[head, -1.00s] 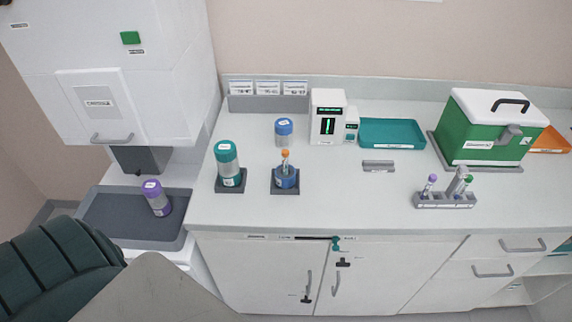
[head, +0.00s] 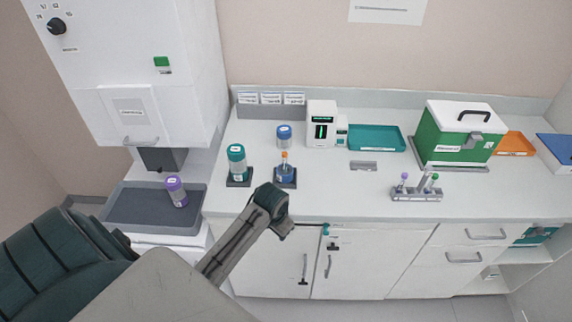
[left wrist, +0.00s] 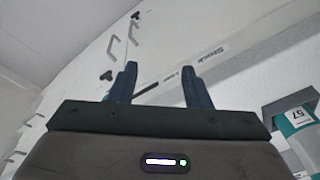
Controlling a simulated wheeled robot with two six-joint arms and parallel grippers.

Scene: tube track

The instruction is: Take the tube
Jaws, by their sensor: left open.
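A thin tube with an orange cap (head: 284,155) stands upright in a blue holder (head: 285,175) on a dark pad on the counter. A grey rack (head: 416,195) further right holds upright tubes, one with a purple cap (head: 404,177) and one with a green cap (head: 434,178). In the left wrist view my left gripper (left wrist: 160,70) is open, with nothing between its fingers, facing the cabinet front and counter edge. In the head view my arm reaches up to the counter's front edge, below the blue holder; I cannot make out its fingers there. My right gripper is not in view.
A teal-capped jar (head: 237,160), a blue-capped jar (head: 284,136) and a white device (head: 321,125) stand near the orange-capped tube. A purple-capped jar (head: 176,190) is on the grey tray (head: 130,208) at left. A green box (head: 435,140) stands right. The counter front is mostly clear.

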